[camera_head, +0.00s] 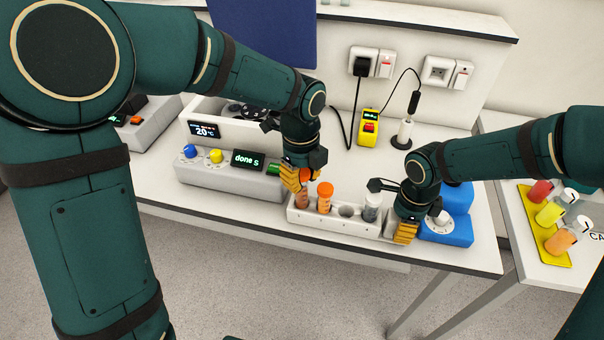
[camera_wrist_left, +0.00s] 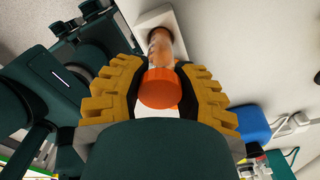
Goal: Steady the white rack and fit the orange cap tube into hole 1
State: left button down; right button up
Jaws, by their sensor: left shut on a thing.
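The white rack (camera_head: 335,224) stands near the table's front edge. My left gripper (camera_head: 296,180) is shut on an orange cap tube (camera_head: 303,198) over the rack's leftmost place. In the left wrist view the orange cap (camera_wrist_left: 160,88) sits between the yellow fingers, with the tube pointing at the rack (camera_wrist_left: 160,16); how deep it sits is hidden. My right gripper (camera_head: 405,233) is at the rack's right end, fingers down; contact and finger gap are unclear.
A grey box with blue and yellow knobs and a "done" display (camera_head: 248,160) stands left of the rack. A blue device with a dial (camera_head: 455,230) is right of my right gripper.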

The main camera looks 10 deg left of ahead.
pick_arm(q)
jog(key=shift+f, duration=1.6)
dwell(0.6)
jog(key=c, duration=0.6)
grip_release()
notch_tip(320, 180, up, 12)
jog(key=shift+w+a, duration=0.1)
jog(key=shift+a, duration=0.05)
